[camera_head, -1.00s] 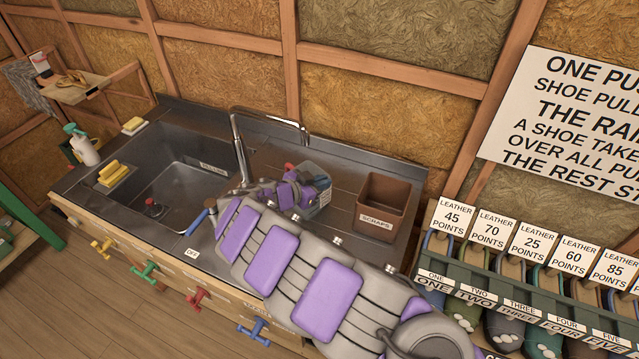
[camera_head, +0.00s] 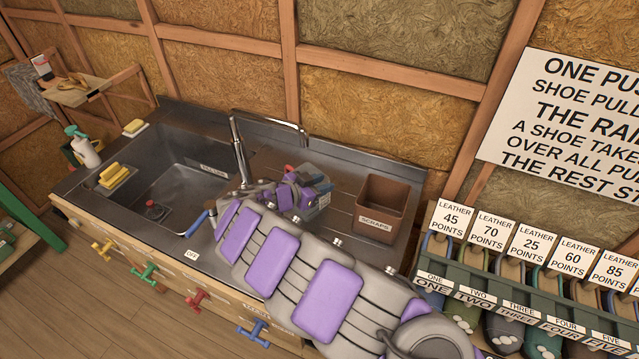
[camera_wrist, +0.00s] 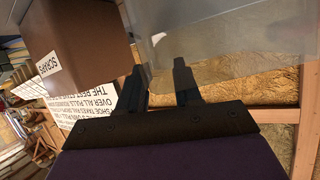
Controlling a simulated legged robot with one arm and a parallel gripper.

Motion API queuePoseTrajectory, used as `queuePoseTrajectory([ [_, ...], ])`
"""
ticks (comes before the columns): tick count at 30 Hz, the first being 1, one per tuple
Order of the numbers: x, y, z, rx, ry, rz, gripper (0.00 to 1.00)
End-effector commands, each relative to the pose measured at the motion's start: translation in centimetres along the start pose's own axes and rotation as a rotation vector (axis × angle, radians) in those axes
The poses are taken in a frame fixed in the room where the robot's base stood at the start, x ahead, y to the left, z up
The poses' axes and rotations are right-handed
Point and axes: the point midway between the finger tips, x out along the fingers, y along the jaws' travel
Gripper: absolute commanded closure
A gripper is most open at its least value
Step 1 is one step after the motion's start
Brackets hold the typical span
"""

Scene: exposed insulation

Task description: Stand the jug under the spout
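The translucent jug (camera_head: 324,199) stands on the steel drainboard right of the sink, mostly hidden behind my arm. In the wrist view, a large clear wall that looks like the jug (camera_wrist: 235,35) fills the upper right. The metal tap (camera_head: 237,150) rises behind the sink's right side, and its spout (camera_head: 303,133) reaches right, above and behind the jug in the picture. In the wrist view, my gripper (camera_wrist: 157,75) has its two dark fingers apart, with a gap between them. The fingertips are close to the jug; contact is unclear. The head view hides the fingers behind my arm.
A brown scraps bin (camera_head: 380,209) stands right of the jug. The sink (camera_head: 170,185) holds a dark red item (camera_head: 153,210). A blue handle (camera_head: 199,218) is at the front, near an OFF label (camera_head: 192,254). Red and blue bits show beside the jug.

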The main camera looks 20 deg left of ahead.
Motion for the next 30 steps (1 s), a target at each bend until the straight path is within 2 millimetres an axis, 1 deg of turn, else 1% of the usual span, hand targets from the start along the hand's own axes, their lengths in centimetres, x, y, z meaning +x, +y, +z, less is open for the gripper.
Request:
queuePoseTrajectory([
  [9, -6.5, -0.3, -0.1, 0.0, 0.001, -0.007, 0.66],
  [15, -9.8, -0.1, -0.1, 0.0, 0.0, -0.002, 0.66],
  [18, -11.0, -0.1, -0.1, 0.0, -0.001, -0.004, 0.66],
  [21, -11.6, -0.1, 0.0, 0.0, -0.001, -0.003, 0.66],
  [30, -11.8, 0.0, -0.1, -0.001, 0.0, 0.001, 0.66],
])
